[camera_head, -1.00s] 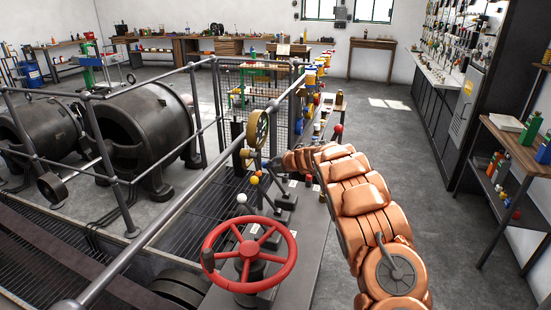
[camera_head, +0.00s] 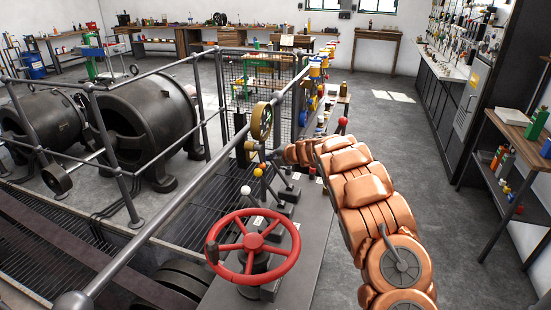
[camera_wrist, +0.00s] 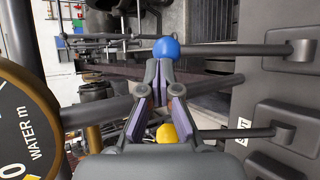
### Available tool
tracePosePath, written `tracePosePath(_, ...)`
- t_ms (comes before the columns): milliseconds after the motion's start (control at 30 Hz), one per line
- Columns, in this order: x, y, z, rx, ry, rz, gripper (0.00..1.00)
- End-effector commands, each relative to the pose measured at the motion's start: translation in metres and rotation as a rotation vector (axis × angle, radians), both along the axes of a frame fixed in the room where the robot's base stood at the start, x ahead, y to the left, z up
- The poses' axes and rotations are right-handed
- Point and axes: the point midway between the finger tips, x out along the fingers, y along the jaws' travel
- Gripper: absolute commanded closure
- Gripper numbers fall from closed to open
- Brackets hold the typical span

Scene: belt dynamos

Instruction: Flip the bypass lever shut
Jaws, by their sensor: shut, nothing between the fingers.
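A row of levers with ball knobs stands beyond the red handwheel, with a white knob (camera_head: 245,190), a yellow knob (camera_head: 258,172) and an orange knob (camera_head: 263,165). I cannot read which is the bypass lever. My gripper (camera_wrist: 158,68) is shut and empty. In the wrist view its fingertips are just below a blue knob (camera_wrist: 166,48) on a dark lever arm; whether they touch it I cannot tell. Another yellow knob view (camera_wrist: 167,133) shows below the fingers. In the head view the gripper is small and partly hidden near the levers.
The red handwheel (camera_head: 253,247) stands on the near bench. A round gauge marked WATER m (camera_wrist: 22,130) is close at the gripper's left. A grey handrail (camera_head: 150,232) runs beside the bench, with dynamos (camera_head: 145,125) behind it. Open floor (camera_head: 455,235) lies to the right.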

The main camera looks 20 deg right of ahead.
Motion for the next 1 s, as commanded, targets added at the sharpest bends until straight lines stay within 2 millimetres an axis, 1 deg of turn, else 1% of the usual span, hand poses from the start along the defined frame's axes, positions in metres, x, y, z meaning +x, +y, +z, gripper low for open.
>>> tracePosePath(300,-0.023,-0.01,0.021,-0.002,-0.003,-0.005,1.0)
tracePosePath(533,-0.043,-0.023,0.034,-0.003,-0.003,-0.015,1.0)
tracePosePath(1000,-0.085,-0.033,0.061,-0.001,-0.001,-0.013,1.0)
